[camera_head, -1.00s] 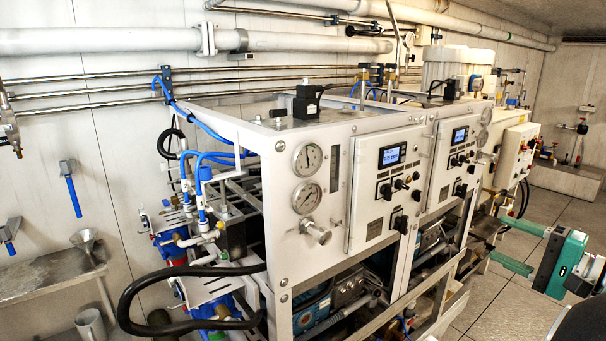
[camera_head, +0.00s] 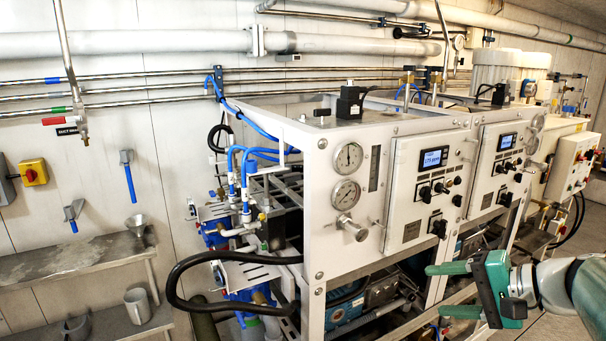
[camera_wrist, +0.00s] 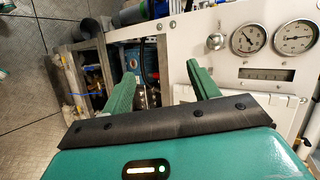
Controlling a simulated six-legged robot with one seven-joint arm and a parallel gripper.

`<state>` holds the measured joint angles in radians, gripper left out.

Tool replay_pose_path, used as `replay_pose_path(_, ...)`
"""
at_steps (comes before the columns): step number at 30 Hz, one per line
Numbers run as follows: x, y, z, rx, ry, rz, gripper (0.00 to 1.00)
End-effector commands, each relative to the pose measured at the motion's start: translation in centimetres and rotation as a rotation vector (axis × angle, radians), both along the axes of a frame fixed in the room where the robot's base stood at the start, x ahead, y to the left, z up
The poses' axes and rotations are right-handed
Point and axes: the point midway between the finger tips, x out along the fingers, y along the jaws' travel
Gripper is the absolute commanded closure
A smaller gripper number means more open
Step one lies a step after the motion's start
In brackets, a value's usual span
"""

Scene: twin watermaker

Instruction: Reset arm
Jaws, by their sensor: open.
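My gripper (camera_head: 452,290) shows at the lower right of the head view, in front of the lower frame of the white watermaker cabinet (camera_head: 330,250). Its two green fingers point left, spread apart, with nothing between them. In the wrist view my gripper (camera_wrist: 160,88) also has its fingers apart and empty, with the cabinet's panel, gauges and open lower bay beyond. Part of my arm shows at the right edge of the head view.
Pressure gauges (camera_head: 347,174) and a control panel with a display (camera_head: 433,158) face me. A black hose (camera_head: 185,290) bulges from the cabinet's left side. A metal shelf (camera_head: 70,258) with a funnel (camera_head: 136,224) and mugs stands at left.

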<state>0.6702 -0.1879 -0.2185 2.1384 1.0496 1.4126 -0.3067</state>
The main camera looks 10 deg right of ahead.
Motion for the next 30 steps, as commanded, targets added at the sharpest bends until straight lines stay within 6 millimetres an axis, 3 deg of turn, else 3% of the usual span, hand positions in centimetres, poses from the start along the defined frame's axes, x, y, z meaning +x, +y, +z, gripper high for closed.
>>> replay_pose_path(1,-0.4,3.3,-0.8,-0.072,0.046,0.073,0.4)
replay_pose_path(3,-1.5,7.0,-2.5,-0.196,0.112,0.159,0.4)
replay_pose_path(6,-3.6,10.8,-4.7,-0.4,0.171,0.269,0.4)
replay_pose_path(9,-5.6,13.4,-6.4,-0.624,0.18,0.365,0.4)
replay_pose_path(15,-8.0,15.8,-7.7,-1.021,0.076,0.489,0.4)
replay_pose_path(18,-8.3,16.2,-7.7,-1.128,0.025,0.515,0.4)
replay_pose_path(30,-8.3,16.2,-7.7,-1.172,0.004,0.521,0.4)
